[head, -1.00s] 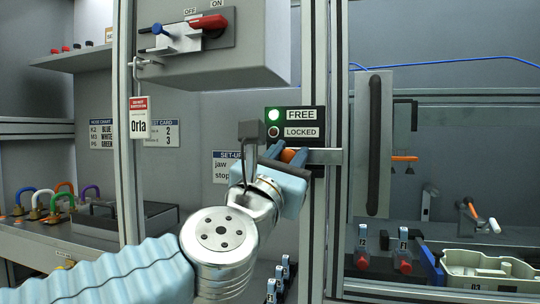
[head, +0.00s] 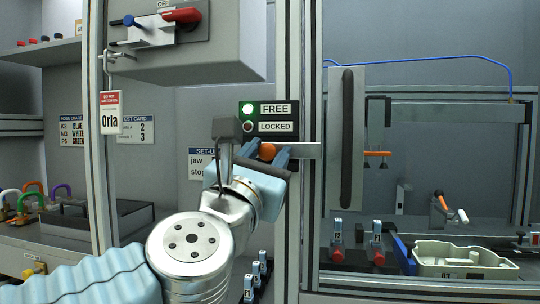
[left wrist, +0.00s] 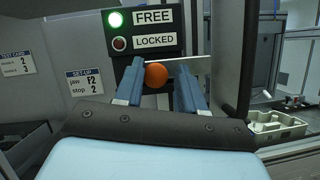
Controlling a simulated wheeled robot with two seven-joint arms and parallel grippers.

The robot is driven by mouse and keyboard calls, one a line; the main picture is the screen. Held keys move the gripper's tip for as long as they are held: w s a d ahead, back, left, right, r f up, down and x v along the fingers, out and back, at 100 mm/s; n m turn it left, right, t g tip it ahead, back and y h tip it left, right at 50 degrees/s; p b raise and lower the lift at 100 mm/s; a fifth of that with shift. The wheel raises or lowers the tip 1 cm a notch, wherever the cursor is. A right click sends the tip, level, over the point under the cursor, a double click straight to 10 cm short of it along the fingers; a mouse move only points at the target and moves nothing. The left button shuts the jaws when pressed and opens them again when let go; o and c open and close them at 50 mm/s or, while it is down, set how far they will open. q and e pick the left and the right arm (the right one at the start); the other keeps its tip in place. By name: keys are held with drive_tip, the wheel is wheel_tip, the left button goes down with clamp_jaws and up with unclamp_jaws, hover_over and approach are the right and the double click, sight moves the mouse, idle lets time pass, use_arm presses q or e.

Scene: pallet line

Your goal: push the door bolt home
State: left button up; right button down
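The door bolt has an orange knob (head: 267,151) on a flat metal bar (head: 306,150) that reaches right to the door's edge. My left gripper (head: 265,157) has its blue fingers on either side of the knob. In the left wrist view the knob (left wrist: 156,75) sits between the two fingers (left wrist: 157,88), with a gap showing at least on the right, so they look open around it. A panel (head: 262,118) above the bolt shows a lit green light by FREE and a dark light by LOCKED. My right gripper is not in view.
The door (head: 345,135) with a dark vertical handle stands right of the bolt. Behind it are red-based clamps (head: 377,245) and a pale tray (head: 465,262). A grey switch box (head: 205,40) with a red handle hangs above left, with a tag (head: 110,112) below.

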use_arm(q)
drive_tip(key=b+v, duration=0.2)
drive_tip(key=v, duration=1)
drive_tip(key=shift+b, duration=0.3)
